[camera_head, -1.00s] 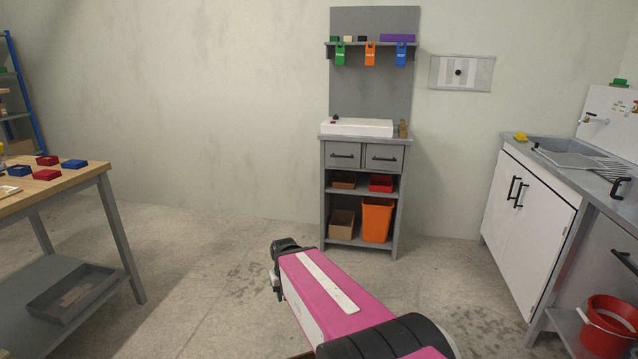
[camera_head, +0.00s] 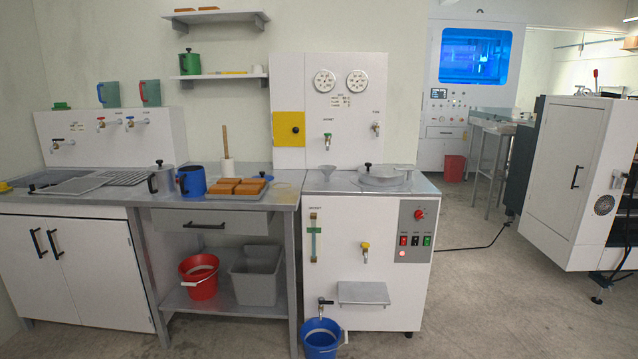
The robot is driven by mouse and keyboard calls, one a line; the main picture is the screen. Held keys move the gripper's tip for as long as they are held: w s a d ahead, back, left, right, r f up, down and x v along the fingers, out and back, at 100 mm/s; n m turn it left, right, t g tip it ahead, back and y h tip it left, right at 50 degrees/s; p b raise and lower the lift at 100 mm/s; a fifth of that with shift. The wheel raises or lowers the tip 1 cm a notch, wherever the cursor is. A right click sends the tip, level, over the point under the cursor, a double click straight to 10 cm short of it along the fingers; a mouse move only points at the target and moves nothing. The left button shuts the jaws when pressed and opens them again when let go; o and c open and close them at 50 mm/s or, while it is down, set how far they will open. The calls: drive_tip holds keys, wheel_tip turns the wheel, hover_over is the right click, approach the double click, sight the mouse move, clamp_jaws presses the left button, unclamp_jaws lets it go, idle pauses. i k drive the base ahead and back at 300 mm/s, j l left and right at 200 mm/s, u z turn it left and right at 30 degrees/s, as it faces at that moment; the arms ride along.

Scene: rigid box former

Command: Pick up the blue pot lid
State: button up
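A blue pot (camera_head: 193,181) with a dark handle stands on the grey counter at centre left, between a grey pot and a tray of orange-brown blocks. My gripper is not in view.
The counter (camera_head: 284,198) carries the tray (camera_head: 237,194). A white boiler cabinet (camera_head: 340,270) adjoins it, with a grey round lid (camera_head: 385,179) on top. A blue bucket (camera_head: 322,338) stands on the floor in front. Floor at right front is open.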

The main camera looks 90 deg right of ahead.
sight(269, 177)
drive_tip(key=z, duration=2)
